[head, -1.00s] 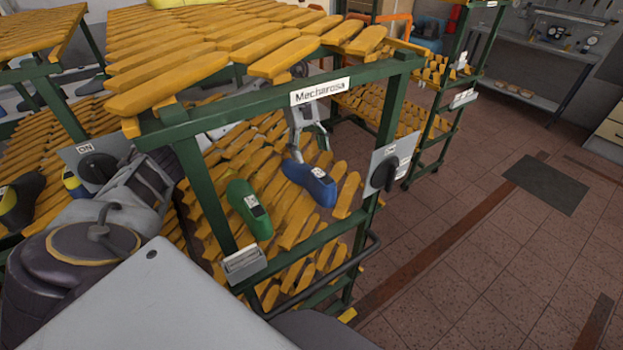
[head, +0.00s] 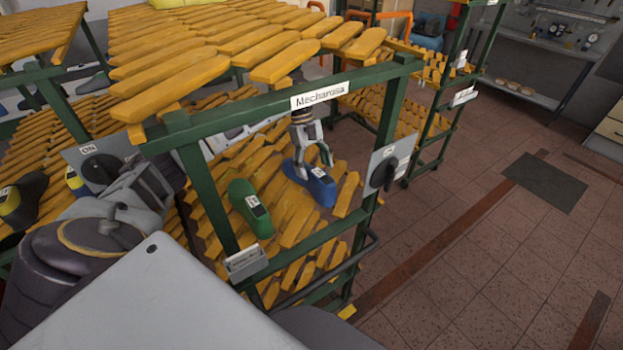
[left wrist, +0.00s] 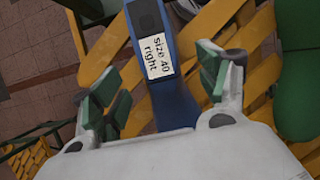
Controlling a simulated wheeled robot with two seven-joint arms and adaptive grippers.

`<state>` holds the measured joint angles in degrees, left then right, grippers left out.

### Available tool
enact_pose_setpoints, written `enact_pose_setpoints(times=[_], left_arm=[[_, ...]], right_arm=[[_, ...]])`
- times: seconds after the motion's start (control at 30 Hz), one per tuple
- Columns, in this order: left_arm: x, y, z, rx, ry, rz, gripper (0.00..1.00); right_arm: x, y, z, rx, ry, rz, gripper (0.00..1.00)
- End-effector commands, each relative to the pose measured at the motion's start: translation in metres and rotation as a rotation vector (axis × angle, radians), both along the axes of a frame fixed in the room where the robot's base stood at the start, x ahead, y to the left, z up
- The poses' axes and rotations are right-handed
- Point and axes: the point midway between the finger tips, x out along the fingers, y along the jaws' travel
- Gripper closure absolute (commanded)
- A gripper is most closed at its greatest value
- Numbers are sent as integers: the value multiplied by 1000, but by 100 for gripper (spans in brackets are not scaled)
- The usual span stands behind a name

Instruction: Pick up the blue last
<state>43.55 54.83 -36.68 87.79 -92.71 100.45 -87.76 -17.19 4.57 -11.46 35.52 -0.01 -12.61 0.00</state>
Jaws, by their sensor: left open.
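The blue last (head: 318,186) lies on the yellow slats of the rack's lower shelf, in the head view. In the left wrist view the blue last (left wrist: 150,45) has a white label reading "size 40 right". My left gripper (head: 313,165) is over the blue last, reaching in under the upper shelf. In the left wrist view my left gripper (left wrist: 160,95) is open, with one finger on each side of the last, and both fingers look apart from it. My right gripper is not in view.
A green last (head: 250,208) lies left of the blue one; part of it also shows in the left wrist view (left wrist: 296,85). The green rack frame (head: 270,103), with a "Mecharosa" sign (head: 319,93), crosses above. A grey switch plate (head: 392,165) stands at right.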

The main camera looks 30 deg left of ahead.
Motion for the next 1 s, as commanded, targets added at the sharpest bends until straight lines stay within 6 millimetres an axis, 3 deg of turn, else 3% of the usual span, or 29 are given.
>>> enact_pose_setpoints(times=[0.27,0.7,1.0], left_arm=[[-2,-4,-10,0,2,-1,25],[-8,-16,-44,0,1,1,25],[-8,-17,-48,1,0,1,25]], right_arm=[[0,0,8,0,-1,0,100],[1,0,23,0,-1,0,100],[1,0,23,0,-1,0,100]])
